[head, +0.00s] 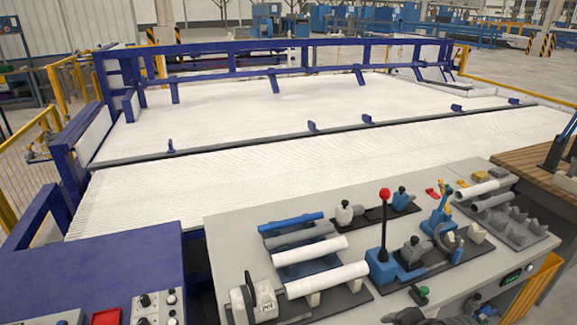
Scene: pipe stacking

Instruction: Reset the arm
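Neither of my grippers can be made out in the head view. Pipes lie on a grey workbench (225,235) in the foreground. A blue pipe (291,222), a grey pipe (299,237) and a white pipe (310,251) lie side by side on a dark rack. Another white pipe (327,279) lies in front of them on light supports. At the bench's right end, a light pipe (477,190) and a grey pipe (492,202) lie by a grey notched holder (518,227).
A red-knobbed lever (385,194) stands upright mid-bench, beside several clamp-like fixtures. A white and grey device (263,302) stands at the bench's left front. A blue control panel (120,270) is at lower left. A large blue-framed white bed (250,115) lies behind.

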